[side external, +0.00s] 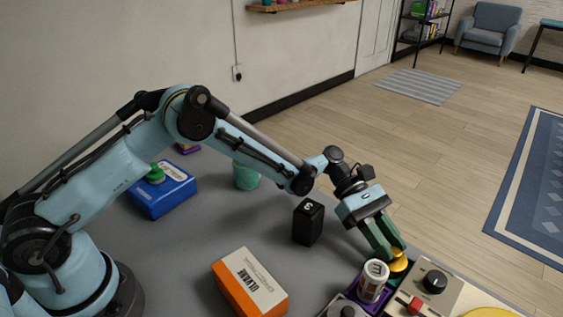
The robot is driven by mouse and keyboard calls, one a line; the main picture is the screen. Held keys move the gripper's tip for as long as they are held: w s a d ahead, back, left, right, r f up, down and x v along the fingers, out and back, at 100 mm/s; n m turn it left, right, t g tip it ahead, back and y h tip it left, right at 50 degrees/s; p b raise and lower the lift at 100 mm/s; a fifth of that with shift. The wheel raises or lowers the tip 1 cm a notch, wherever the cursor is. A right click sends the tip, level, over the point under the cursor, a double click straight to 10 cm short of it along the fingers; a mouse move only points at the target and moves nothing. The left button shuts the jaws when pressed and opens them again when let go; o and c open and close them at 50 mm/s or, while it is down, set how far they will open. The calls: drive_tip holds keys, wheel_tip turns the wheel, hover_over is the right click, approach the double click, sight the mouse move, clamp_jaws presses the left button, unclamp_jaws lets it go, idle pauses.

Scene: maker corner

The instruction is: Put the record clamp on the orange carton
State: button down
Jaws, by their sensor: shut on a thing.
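My gripper (391,252) is at the right side of the table, pointing down, with its green fingers shut on a round yellow thing (399,264), which looks like the record clamp. The fingers partly hide it, and I cannot tell whether it still touches what is below. The orange carton (272,302) lies flat at the front middle of the table, with a white printed label on top. It is to the left of my gripper, and its top is bare.
A white labelled can (372,281) stands in a purple holder (383,307) close beside the yellow thing. A panel with knobs (437,283) is to the right. A blue carton (163,192) and green cup (246,177) are behind.

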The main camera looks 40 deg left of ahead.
drive_tip(key=shift+f, duration=0.1)
drive_tip(key=c, duration=0.9)
unclamp_jaws()
drive_tip(key=shift+f, duration=0.1)
